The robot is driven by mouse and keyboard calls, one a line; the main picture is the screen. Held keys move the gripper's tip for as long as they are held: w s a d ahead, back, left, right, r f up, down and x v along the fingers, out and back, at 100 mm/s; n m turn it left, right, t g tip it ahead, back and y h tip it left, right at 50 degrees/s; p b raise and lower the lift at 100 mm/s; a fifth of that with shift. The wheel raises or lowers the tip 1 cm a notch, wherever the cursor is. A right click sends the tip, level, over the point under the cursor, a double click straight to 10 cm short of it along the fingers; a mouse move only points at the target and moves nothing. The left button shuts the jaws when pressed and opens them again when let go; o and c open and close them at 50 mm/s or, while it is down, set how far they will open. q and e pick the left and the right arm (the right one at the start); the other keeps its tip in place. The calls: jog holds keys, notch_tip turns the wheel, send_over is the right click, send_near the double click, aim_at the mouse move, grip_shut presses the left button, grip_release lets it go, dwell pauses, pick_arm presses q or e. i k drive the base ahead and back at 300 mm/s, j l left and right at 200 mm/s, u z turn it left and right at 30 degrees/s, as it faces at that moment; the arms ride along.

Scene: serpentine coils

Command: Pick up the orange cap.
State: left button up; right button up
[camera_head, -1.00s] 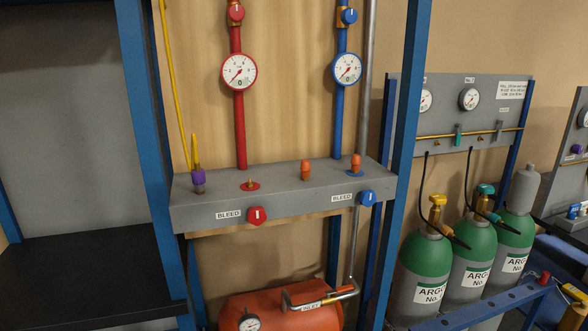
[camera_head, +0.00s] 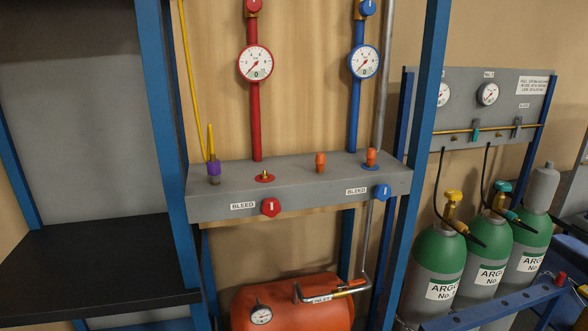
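Two small orange caps show on the grey manifold shelf (camera_head: 230,183). One orange cap (camera_head: 320,162) stands upright on the shelf top, between the red and blue pipes. The other orange cap (camera_head: 371,157) sits on the blue ring at the foot of the blue pipe (camera_head: 355,115). A bare brass fitting (camera_head: 265,176) with a red ring is near the foot of the red pipe (camera_head: 254,120). Neither of my grippers is in view.
Blue uprights (camera_head: 168,150) and (camera_head: 418,150) frame the shelf on both sides. A red bleed knob (camera_head: 271,207) and a blue bleed knob (camera_head: 383,192) stick out in front. An orange tank (camera_head: 290,305) lies below. Green argon cylinders (camera_head: 437,262) stand at the right. A black bench (camera_head: 95,265) is at the left.

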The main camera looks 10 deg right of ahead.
aim_at(321, 159)
jog(key=i+j+z, duration=0.25)
jog(key=j, duration=0.3)
jog(key=i+j+z, duration=0.1)
jog(key=j+z, duration=0.15)
jog(key=j, duration=0.35)
jog(key=i+j+z, duration=0.1)
jog(key=j+z, duration=0.15)
jog(key=j, duration=0.35)
jog(key=j+z, duration=0.25)
jog(key=j, duration=0.4)
jog(key=i, duration=0.05)
